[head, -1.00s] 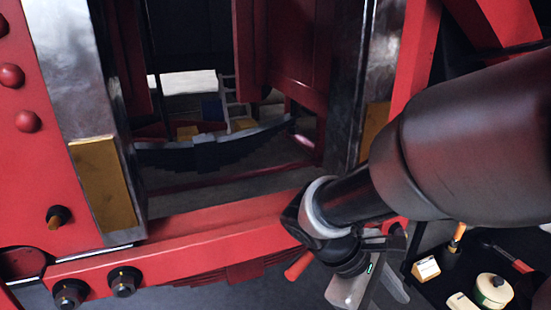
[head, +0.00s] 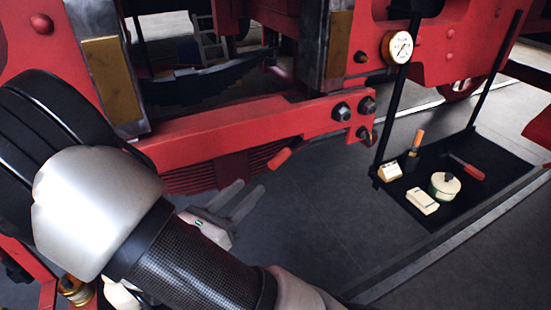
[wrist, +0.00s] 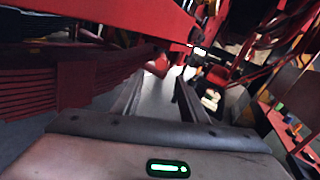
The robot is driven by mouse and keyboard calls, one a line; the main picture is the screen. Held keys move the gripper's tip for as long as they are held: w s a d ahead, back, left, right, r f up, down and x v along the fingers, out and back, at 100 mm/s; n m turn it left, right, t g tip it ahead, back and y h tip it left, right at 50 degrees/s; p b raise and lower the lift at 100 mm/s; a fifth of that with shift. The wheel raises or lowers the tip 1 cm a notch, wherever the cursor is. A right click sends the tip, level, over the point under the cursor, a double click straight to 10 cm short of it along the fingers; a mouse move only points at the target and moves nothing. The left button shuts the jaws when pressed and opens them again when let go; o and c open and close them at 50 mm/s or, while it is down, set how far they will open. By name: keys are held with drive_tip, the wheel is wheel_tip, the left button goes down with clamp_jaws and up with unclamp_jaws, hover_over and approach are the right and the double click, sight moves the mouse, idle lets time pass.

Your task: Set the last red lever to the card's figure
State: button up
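A red lever grip (head: 280,158) sticks out below the end of the red beam in the head view. It also shows in the wrist view (wrist: 159,63), just beyond my fingertips. My gripper (head: 251,187) is below and left of the lever in the head view, its fingers pointing up and right. The two fingers stand apart with nothing between them, as the wrist view also shows (wrist: 165,78). The gripper looks apart from the lever.
The black tray (head: 425,218) at right also bears a round cream tin (head: 445,186), a white block (head: 422,201) and red- and orange-handled tools. The red beam (head: 225,136) and leaf spring (head: 195,180) are close to the gripper. Floor lies open between gripper and tray.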

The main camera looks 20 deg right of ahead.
sight(282, 157)
drive_tip(key=p+x, duration=0.1)
drive_tip(key=x, duration=1.5)
drive_tip(key=shift+s, duration=0.1)
clamp_jaws()
